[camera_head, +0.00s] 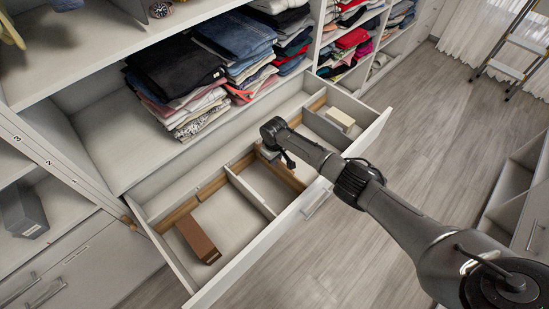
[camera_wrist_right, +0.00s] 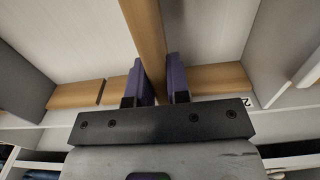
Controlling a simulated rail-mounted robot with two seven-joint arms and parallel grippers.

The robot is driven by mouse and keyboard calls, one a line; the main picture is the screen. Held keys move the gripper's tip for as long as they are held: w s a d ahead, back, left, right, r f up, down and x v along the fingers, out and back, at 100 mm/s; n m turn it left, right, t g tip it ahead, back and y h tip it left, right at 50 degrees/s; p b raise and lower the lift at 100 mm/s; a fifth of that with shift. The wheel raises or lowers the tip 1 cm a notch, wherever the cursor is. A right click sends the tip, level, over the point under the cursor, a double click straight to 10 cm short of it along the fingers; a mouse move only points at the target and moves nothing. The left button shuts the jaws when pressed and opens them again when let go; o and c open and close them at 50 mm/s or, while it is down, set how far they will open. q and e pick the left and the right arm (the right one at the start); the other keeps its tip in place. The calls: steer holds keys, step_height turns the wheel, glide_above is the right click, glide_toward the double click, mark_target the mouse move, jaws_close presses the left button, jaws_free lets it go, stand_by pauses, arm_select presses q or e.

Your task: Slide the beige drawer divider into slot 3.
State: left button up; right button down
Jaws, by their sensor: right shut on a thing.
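The beige divider (camera_wrist_right: 146,32) is a long wood-coloured strip between the two purple fingers of my right gripper (camera_wrist_right: 161,82), which is shut on it. In the head view the gripper (camera_head: 275,150) is over the open drawer (camera_head: 330,190), and the divider (camera_head: 285,172) runs from it toward the drawer front. Wooden slotted strips (camera_wrist_right: 215,78) lie on both sides of the divider's near end. I cannot tell whether it sits in a slot. A label "2" (camera_wrist_right: 247,101) shows right of the gripper. My left gripper is out of view.
A white divider (camera_head: 250,192) stands left of the held one. A brown box (camera_head: 198,240) lies in the left compartment, and a cream block (camera_head: 340,118) in the right one. Folded clothes (camera_head: 180,80) fill the shelf behind. Floor (camera_head: 440,130) is free on the right.

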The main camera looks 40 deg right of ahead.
steer(key=shift+f, duration=0.4)
steer(key=c, duration=1)
jaws_free()
step_height(320, 180, up, 14)
steer(key=p, duration=0.5)
steer(key=shift+w+f, duration=0.1)
